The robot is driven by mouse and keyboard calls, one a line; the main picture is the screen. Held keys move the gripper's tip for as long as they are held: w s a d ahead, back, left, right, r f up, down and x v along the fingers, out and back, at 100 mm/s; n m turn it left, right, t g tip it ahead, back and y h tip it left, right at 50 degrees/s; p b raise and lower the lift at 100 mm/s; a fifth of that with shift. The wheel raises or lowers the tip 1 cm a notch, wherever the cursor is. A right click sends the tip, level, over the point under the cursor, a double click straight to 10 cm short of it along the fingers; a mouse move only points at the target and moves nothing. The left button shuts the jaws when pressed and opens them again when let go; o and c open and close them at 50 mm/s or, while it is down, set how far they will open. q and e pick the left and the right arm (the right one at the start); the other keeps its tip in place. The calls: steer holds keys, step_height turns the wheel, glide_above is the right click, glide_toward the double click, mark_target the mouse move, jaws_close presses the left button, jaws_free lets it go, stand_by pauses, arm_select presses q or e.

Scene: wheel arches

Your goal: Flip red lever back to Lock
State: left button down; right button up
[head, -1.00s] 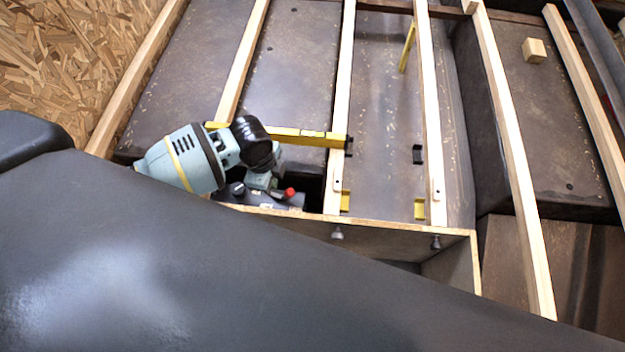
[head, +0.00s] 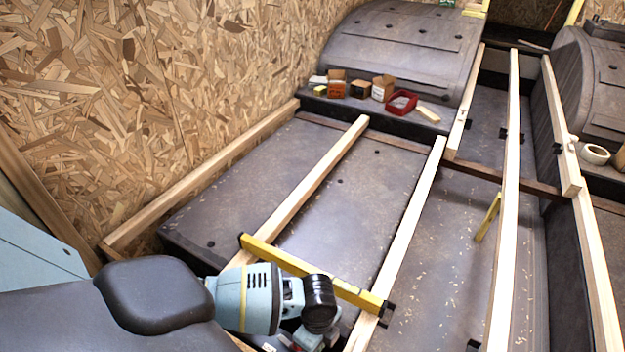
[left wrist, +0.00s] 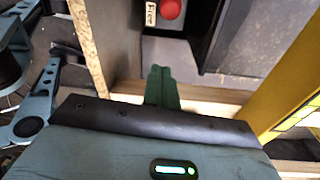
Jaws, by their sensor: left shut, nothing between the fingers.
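The red lever's round red knob (left wrist: 170,9) shows at the top edge of the left wrist view. A tag reading "Free" (left wrist: 151,12) is just left of it. The rest of the lever and any Lock marking are out of this view. My left gripper (left wrist: 162,72) has its green fingers together and empty. The fingertips are a little below the knob in the picture, apart from it. In the head view my left wrist is at the bottom edge, and the fingers and lever cannot be made out clearly there. My right gripper is in neither view.
A yellow bar (head: 268,255) crosses between wooden battens (head: 310,190) close beside my left wrist; it also shows at the right of the wrist view (left wrist: 288,95). Small boxes (head: 383,88) and a red tray (head: 402,102) sit by the far wheel arch (head: 400,50).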

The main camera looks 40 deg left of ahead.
arm_select(q)
steer(key=f+b, duration=0.1)
steer(key=f, duration=0.2)
steer(key=a+f+b, duration=0.1)
steer(key=f, duration=0.2)
steer(key=a+f+b, duration=0.1)
steer(key=f, duration=0.2)
steer(key=shift+s+a+f+b, duration=0.1)
steer(key=shift+s+b, duration=0.2)
steer(key=shift+b, duration=0.1)
steer(key=shift+a, duration=0.45)
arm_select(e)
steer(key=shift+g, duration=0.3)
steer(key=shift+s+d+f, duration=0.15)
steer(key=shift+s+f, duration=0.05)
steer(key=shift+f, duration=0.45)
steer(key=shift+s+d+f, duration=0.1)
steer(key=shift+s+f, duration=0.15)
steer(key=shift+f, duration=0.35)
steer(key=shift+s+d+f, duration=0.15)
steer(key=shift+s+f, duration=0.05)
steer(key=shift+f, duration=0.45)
